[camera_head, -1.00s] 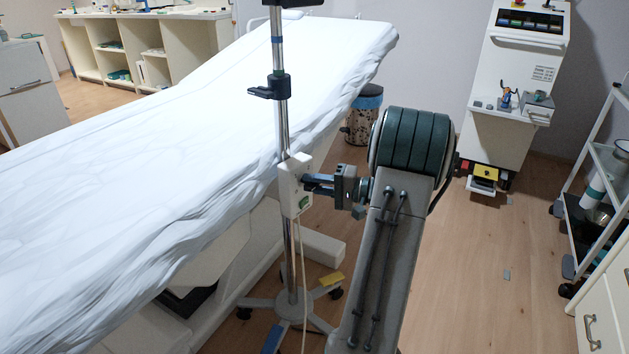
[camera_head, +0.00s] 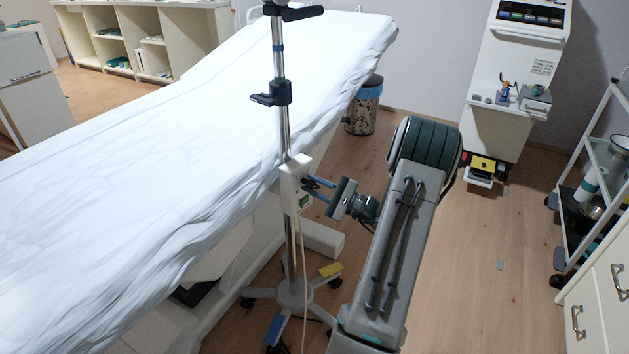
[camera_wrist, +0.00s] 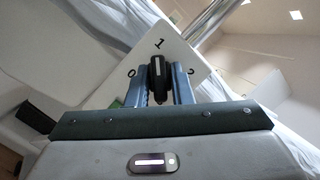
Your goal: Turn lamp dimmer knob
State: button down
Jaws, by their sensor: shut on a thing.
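The white dimmer box (camera_head: 295,188) is on the chrome lamp pole (camera_head: 283,135) beside the couch. In the wrist view the two fingers of my gripper (camera_wrist: 159,82) are closed on either side of the knob. In the head view the fingers hide the knob.
The couch with a white sheet (camera_head: 190,150) lies just left of the pole. The pole's wheeled base (camera_head: 293,295) stands on the floor below. A cord hangs from the box. A white cart (camera_head: 515,90) and a shelf trolley (camera_head: 600,190) stand at the right, with open floor between.

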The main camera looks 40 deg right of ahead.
jog(key=shift+m, duration=0.5)
jog(key=c, duration=1.3)
grip_release()
jog(key=p+v, duration=0.1)
jog(key=v, duration=1.3)
jog(key=shift+a+f+p, duration=0.1)
jog(key=shift+f+p, duration=0.05)
jog(key=shift+p, duration=0.15)
jog(key=shift+w, duration=0.1)
